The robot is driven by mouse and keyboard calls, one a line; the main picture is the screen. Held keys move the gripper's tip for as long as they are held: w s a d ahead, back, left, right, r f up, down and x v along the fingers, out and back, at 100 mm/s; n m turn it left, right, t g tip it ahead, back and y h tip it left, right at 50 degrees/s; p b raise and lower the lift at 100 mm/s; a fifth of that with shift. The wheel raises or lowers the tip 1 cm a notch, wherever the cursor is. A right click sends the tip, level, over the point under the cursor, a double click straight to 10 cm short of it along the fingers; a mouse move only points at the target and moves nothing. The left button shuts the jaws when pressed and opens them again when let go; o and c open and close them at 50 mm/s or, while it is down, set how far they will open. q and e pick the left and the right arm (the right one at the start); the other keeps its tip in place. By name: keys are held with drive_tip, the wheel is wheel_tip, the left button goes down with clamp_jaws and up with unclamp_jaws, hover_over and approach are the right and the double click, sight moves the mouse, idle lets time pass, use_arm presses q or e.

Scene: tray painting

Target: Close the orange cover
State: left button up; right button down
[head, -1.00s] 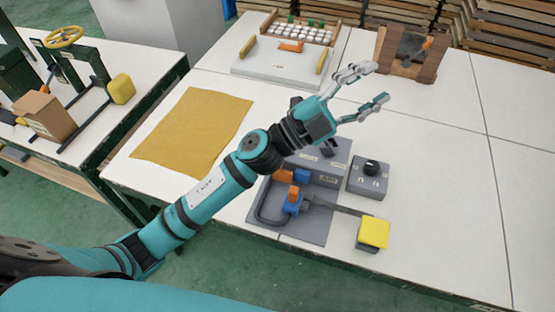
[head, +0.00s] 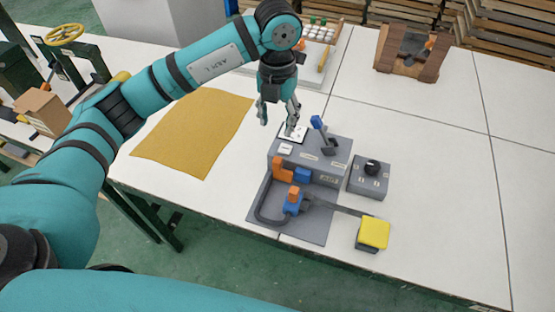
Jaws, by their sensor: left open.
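A grey control box (head: 308,147) stands on the white table. At its front left is an orange L-shaped piece (head: 281,168) beside a blue block (head: 302,175). A second orange piece (head: 294,191) sits on a small blue part (head: 292,206) on the dark base plate in front. I cannot tell for sure which orange piece is the cover. My left gripper (head: 278,121) points down with its fingers apart and empty, above and behind the box's left end. Both orange pieces are clear of it. My right gripper is out of view.
A blue-tipped lever (head: 317,122) sticks up from the box. A black-knobbed box (head: 369,177) stands to its right, a yellow pad (head: 374,232) in front. A mustard cloth (head: 195,130) lies left; the right side of the table (head: 445,190) is clear.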

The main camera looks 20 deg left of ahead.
sight(278, 160)
use_arm(q)
wheel_tip(278, 160, down, 16)
drive_tip(key=p, duration=0.2)
drive_tip(key=shift+r+p, duration=0.1)
drive_tip(key=shift+p, duration=0.2)
clamp_jaws()
